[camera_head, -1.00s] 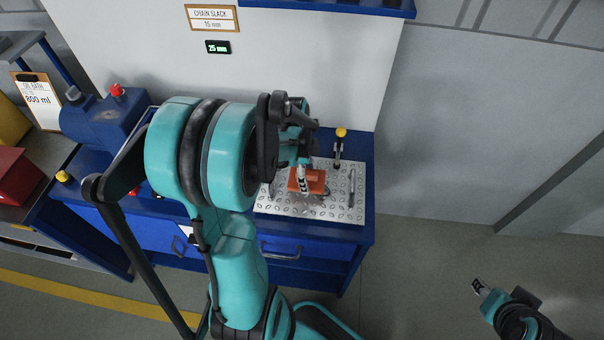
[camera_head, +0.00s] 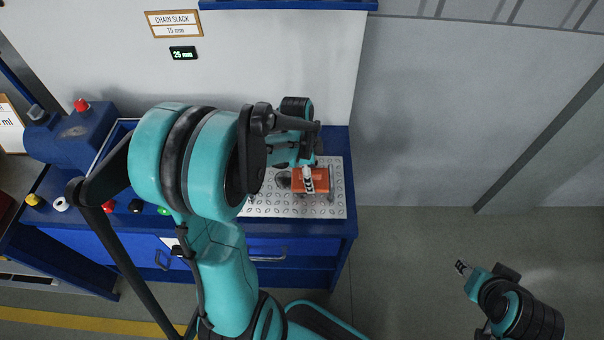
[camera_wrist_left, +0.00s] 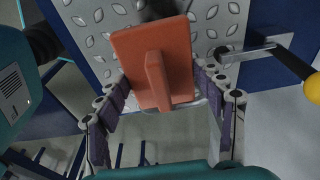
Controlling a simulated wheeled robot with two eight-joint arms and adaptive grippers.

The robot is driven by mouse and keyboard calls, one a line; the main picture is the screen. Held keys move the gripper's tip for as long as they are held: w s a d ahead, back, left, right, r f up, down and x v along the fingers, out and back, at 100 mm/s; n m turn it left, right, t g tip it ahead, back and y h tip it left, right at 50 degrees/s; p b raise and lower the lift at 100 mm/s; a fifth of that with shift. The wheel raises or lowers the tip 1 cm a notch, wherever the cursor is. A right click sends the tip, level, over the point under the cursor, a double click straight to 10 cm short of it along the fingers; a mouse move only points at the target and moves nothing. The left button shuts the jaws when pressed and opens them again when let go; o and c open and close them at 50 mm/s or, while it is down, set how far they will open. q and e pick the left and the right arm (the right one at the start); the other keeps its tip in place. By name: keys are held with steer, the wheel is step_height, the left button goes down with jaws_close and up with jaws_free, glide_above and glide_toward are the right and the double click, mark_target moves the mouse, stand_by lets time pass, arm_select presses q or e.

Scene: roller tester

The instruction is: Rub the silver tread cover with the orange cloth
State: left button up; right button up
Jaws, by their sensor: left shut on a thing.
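The silver tread cover (camera_head: 290,209) is a flat plate with a raised leaf pattern on top of the blue bench. It also shows in the wrist view (camera_wrist_left: 95,40). The orange cloth (camera_head: 322,187) looks like a flat pad with a raised ridge and lies over the right part of the cover. In the wrist view the cloth (camera_wrist_left: 125,55) is between the fingers of my left gripper (camera_wrist_left: 165,100), which is shut on it. A dark patch (camera_head: 283,179) shows on the cover just left of the cloth. My right gripper (camera_head: 462,268) hangs empty over the floor; its opening is too small to judge.
A lever with a yellow knob (camera_wrist_left: 312,88) stands beside the cover in the wrist view. A blue machine housing (camera_head: 75,140) with a red button and several knobs sits on the bench's left. The wall is close behind. The floor at right is clear.

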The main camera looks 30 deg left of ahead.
arm_select(q)
steer(key=shift+d, duration=0.15)
steer(key=shift+w+r, duration=0.1)
steer(key=shift+r, duration=0.05)
steer(key=shift+r+p, duration=0.35)
steer(key=shift+p, duration=0.05)
step_height(320, 180, up, 4)
steer(key=p, duration=0.3)
steer(key=shift+d+r, duration=0.1)
steer(key=shift+r, duration=0.1)
steer(key=shift+r+p, duration=0.35)
steer(key=shift+p, duration=0.1)
steer(key=shift+r+p, duration=1.2)
steer(key=shift+r, duration=0.35)
steer(key=shift+f, duration=0.1)
